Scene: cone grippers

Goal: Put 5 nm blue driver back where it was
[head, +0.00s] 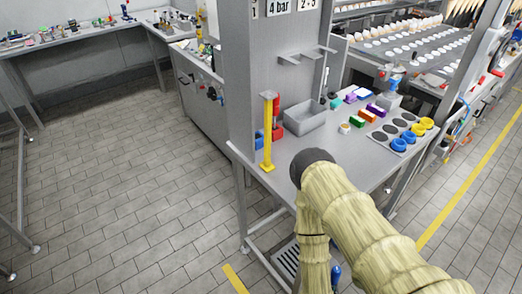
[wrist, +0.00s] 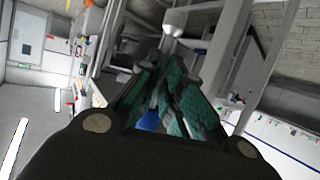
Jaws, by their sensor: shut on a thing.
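My gripper (wrist: 165,88) shows in the wrist view with teal-padded fingers, closed around a blue thing. That blue thing, which looks like the blue driver (wrist: 151,121), shows only as a small patch between the fingers. In the head view my pale, sleeved arm bends down in front of the table and hides the gripper. A small blue piece (head: 336,274) shows beside the arm at the bottom; I cannot tell for sure that it is the held driver. A yellow post (head: 267,135) stands at the table's left edge, with a red tool (head: 277,116) behind it.
The grey table (head: 285,165) carries a grey bin (head: 305,122), several coloured blocks (head: 357,118) and a tray with blue rings (head: 398,145) and yellow rings (head: 420,130). A grey column (head: 250,70) rises behind. Open tiled floor (head: 130,200) lies to the left.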

